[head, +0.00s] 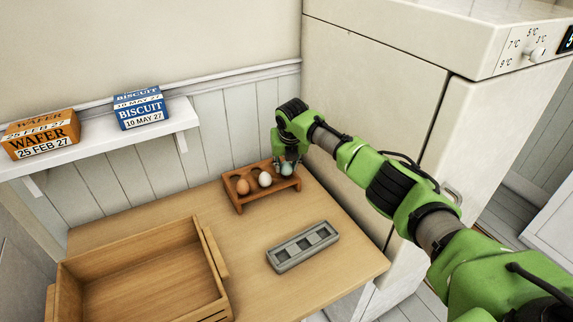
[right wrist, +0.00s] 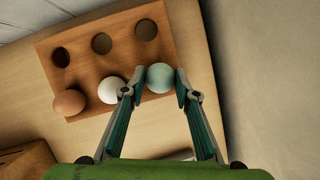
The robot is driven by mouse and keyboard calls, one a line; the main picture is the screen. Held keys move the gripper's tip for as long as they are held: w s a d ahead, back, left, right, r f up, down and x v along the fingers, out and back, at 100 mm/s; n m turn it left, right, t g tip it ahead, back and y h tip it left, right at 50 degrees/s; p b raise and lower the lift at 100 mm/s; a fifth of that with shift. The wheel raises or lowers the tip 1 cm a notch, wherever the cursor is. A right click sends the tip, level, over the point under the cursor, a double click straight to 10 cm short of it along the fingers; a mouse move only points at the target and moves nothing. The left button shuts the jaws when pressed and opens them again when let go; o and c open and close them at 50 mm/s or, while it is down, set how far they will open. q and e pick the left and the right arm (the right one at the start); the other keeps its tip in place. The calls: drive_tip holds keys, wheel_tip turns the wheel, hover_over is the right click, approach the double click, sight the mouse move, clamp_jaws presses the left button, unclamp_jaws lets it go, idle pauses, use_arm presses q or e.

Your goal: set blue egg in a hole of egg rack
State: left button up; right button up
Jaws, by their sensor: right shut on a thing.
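The egg rack (head: 270,200), a wooden rack with round holes, stands at the back of the wooden table; it also shows in the right wrist view (right wrist: 85,50). My right gripper (head: 287,162) is over its right end, shut on the blue egg (right wrist: 160,78), with one finger on each side. The blue egg also shows in the head view (head: 287,170). It is at the right end of the near row, and I cannot tell whether it sits in a hole or just above. My left gripper is not in view.
A white egg (head: 265,180) and a brown egg (head: 243,187) sit in the rack beside the blue egg. Three far holes are empty. A grey holder (head: 303,247) and a wooden crate (head: 213,255) stand on the table. A cream cabinet (head: 385,90) rises at the right.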

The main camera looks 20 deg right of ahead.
drive_tip(key=shift+f+b, duration=0.4)
drive_tip(key=shift+f, duration=0.4)
idle(0.4)
drive_tip(key=o, duration=0.8)
drive_tip(key=shift+r, duration=0.1)
